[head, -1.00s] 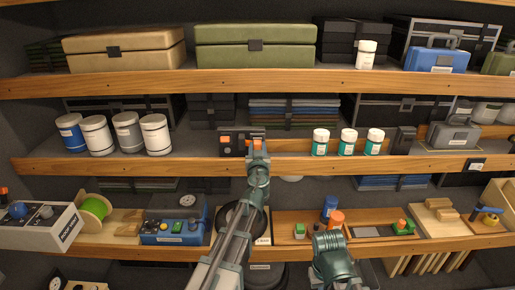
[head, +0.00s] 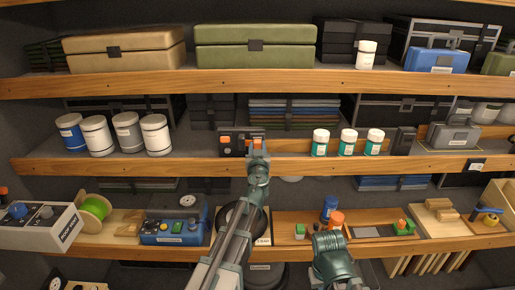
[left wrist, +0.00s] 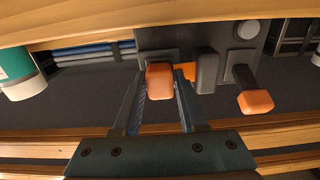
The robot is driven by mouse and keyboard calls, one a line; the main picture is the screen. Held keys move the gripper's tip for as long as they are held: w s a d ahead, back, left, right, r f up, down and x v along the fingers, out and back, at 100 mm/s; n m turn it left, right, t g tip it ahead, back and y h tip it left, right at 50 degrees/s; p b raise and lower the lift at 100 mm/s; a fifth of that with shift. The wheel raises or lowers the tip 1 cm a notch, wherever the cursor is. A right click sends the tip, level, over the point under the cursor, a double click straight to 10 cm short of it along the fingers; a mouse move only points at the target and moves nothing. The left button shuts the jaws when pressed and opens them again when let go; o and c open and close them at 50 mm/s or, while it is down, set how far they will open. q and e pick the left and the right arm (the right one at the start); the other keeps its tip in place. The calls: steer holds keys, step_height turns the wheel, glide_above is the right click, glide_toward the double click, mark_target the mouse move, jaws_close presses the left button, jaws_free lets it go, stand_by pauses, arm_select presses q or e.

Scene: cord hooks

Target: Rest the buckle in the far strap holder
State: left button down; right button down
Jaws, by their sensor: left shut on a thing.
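A dark plate (left wrist: 225,45) with dark grey fittings stands upright at the back of the middle shelf. It also shows in the head view, partly hidden behind my left gripper (head: 257,152). In the left wrist view, my left gripper (left wrist: 160,85) has its fingers on both sides of an orange-ended piece, which I take to be the buckle (left wrist: 160,80). It is right at the plate; I cannot tell whether it touches. A grey fitting (left wrist: 206,70) is close beside it. Another orange-ended grey arm (left wrist: 256,101) sticks out farther right.
Several white-capped teal jars (head: 348,142) stand right of the plate, and several canisters (head: 95,136) stand to its left. The wooden edge (head: 330,167) of the middle shelf runs below the gripper. A cluttered lower shelf (head: 380,247) lies beneath.

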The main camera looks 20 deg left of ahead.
arm_select(q)
steer(key=shift+w+a, duration=0.1)
steer(key=shift+w, duration=0.15)
steer(key=shift+c, duration=1.9)
jaws_free()
steer(key=shift+s, duration=0.1)
steer(key=v, duration=1.3)
steer(key=shift+s, duration=0.3)
